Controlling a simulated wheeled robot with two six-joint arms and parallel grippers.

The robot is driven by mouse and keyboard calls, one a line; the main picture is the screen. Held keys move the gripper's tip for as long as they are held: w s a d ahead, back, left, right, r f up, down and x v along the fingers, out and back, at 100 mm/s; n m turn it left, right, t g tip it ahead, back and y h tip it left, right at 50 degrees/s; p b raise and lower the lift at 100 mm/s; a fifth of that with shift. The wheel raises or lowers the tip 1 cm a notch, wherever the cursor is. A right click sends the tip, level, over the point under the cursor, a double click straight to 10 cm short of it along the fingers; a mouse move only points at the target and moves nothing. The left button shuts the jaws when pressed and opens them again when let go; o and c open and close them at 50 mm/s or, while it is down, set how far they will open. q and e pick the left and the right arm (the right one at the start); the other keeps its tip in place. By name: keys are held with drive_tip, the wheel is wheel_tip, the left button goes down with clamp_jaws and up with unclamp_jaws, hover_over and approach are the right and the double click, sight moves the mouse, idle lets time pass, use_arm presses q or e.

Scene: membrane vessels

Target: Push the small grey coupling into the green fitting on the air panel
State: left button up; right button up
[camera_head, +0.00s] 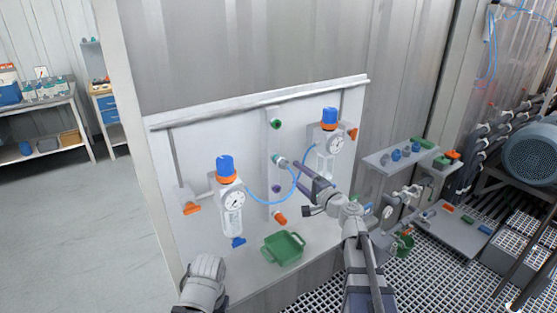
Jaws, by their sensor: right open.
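The air panel (180,245) is a pale board on the wall. The green fitting (276,124) sits near the top of its upright middle strip, with nothing visible in it. A small grey-teal piece (281,160) shows below it, beside my right gripper's tip and near the blue hose (262,201). It may be the grey coupling, but it is too small to tell. My right gripper (292,173) reaches in from the right, below the green fitting. Its jaws are open, and its arm hides part of the panel. Only a link of my left arm shows at the bottom left; its gripper is out of view.
Purple (277,188) and orange (281,219) fittings sit lower on the strip. A green tray (284,251) is below. A shelf with blue parts (395,155) is to the right.

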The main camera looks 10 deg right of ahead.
sight(288, 168)
drive_tip(key=shift+w, duration=0.15)
drive_tip(key=shift+x, duration=4.4)
clamp_jaws()
drive_tip(key=shift+s+f, duration=0.1)
drive_tip(key=shift+s, duration=0.2)
drive_tip(key=shift+v, duration=2.75)
